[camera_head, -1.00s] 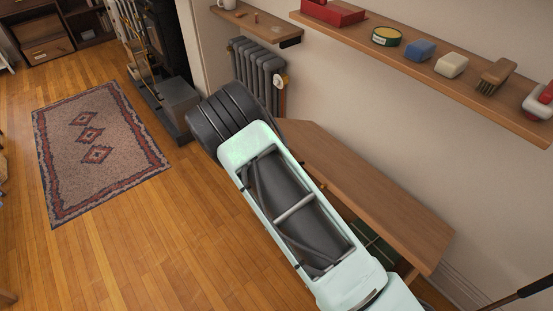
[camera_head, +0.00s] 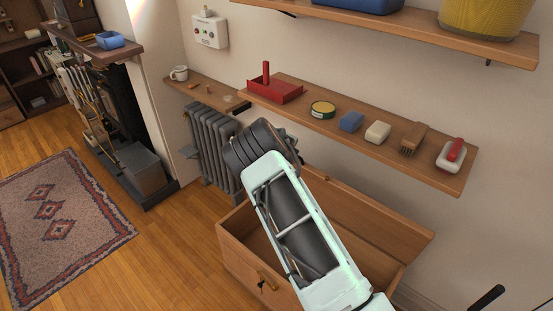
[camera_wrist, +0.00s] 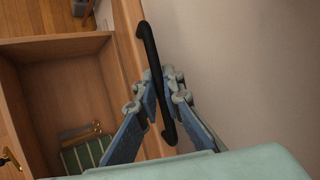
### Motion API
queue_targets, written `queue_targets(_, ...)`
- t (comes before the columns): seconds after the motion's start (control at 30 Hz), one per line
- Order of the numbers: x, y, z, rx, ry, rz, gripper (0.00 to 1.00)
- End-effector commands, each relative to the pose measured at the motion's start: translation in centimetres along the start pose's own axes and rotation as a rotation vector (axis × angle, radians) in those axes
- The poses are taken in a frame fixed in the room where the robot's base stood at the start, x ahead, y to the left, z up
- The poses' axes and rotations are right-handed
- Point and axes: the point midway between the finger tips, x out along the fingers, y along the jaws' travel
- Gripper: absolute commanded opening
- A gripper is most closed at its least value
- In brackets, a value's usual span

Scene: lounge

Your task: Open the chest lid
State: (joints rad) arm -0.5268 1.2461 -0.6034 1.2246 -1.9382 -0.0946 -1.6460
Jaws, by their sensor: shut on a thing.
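The wooden chest (camera_head: 236,253) stands against the wall in the head view, with its lid (camera_head: 390,228) raised and tipped back toward the wall. Its open inside also shows in the wrist view (camera_wrist: 60,85). A black bar handle (camera_wrist: 148,45) runs along the lid's edge (camera_wrist: 128,30). My gripper (camera_wrist: 165,90) is shut on this handle near its middle. In the head view my arm covers part of the chest and hides the handle and fingers. A brass latch (camera_head: 266,280) is on the chest's front.
A green striped thing (camera_wrist: 85,153) lies inside the chest. Above the lid, a wall shelf (camera_head: 340,135) bears a red tray (camera_head: 275,90), a tin, a brush and other small things. A radiator (camera_head: 210,140) stands left of the chest. The floor by the rug (camera_head: 60,220) is free.

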Motion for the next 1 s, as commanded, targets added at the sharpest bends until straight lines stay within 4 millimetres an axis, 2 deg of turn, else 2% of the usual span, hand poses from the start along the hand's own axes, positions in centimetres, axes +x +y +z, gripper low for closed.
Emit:
queue_targets(0.1, 0.5, -1.7, 0.0, -0.002, -0.002, 0.000, 0.00)
queue_targets(0.3, 1.3, -3.2, -0.3, 0.000, -0.002, 0.000, 0.00)
queue_targets(0.87, 1.7, -3.7, -0.5, 0.001, -0.003, 0.001, 0.00)
queue_targets(0.9, 1.7, -3.7, -0.5, 0.001, -0.003, 0.001, 0.09)
queue_targets(1.0, 1.7, -3.7, -0.5, 0.002, -0.002, 0.001, 0.20)
